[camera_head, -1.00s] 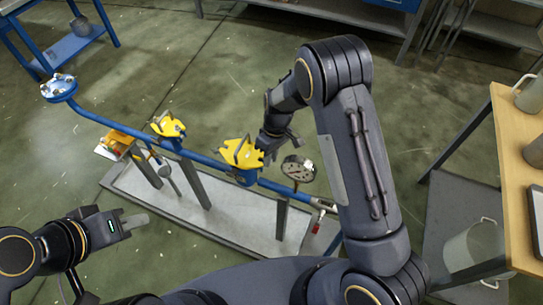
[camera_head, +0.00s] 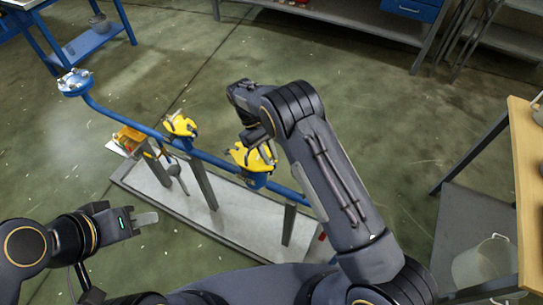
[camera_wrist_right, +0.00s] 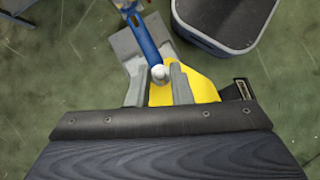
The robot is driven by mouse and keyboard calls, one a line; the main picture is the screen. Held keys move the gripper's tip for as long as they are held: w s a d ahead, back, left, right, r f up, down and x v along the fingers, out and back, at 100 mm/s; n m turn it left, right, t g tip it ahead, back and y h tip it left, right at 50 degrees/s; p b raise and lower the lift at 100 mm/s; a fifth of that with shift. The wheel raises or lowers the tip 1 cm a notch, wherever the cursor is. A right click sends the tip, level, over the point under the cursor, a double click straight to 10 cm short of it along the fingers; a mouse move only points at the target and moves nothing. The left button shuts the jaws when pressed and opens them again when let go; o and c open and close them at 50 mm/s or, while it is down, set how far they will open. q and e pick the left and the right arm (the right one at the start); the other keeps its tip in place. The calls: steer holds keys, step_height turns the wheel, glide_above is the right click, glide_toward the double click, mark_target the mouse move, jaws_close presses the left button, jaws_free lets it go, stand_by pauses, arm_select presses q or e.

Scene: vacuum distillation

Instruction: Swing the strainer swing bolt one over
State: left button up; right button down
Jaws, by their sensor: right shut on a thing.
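The nearer yellow strainer cover (camera_head: 242,157) sits on the blue pipe in the head view, partly behind my right arm. It also shows in the right wrist view (camera_wrist_right: 204,90) behind the fingers. My right gripper (camera_wrist_right: 160,84) is at this cover, with a small pale rounded end (camera_wrist_right: 158,73), seemingly of the swing bolt, between its fingertips. The bolt's shank and hinge are hidden. In the head view my right fingers are mostly hidden at the cover. My left gripper (camera_head: 146,219) hangs low at the left, away from the pipe; its finger gap is unclear.
The blue pipe (camera_head: 108,112) runs over a pale skid base (camera_head: 150,190) on posts. A second yellow cover (camera_head: 182,125) sits further left along it. A wooden-topped table (camera_head: 528,170) stands at the right, with a bucket (camera_head: 484,265) below. The floor behind the pipe is clear.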

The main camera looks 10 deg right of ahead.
stand_by(0.4)
steer(key=c, duration=1.5)
jaws_free()
steer(key=shift+c, duration=0.2)
steer(key=b+v, duration=0.1)
steer(key=v, duration=0.5)
steer(key=shift+w+a+r, duration=0.15)
steer(key=shift+w+a, duration=0.1)
steer(key=shift+w, duration=0.05)
steer(key=shift+w+a+r, duration=0.15)
steer(key=shift+w+r, duration=0.05)
steer(key=shift+r, duration=0.35)
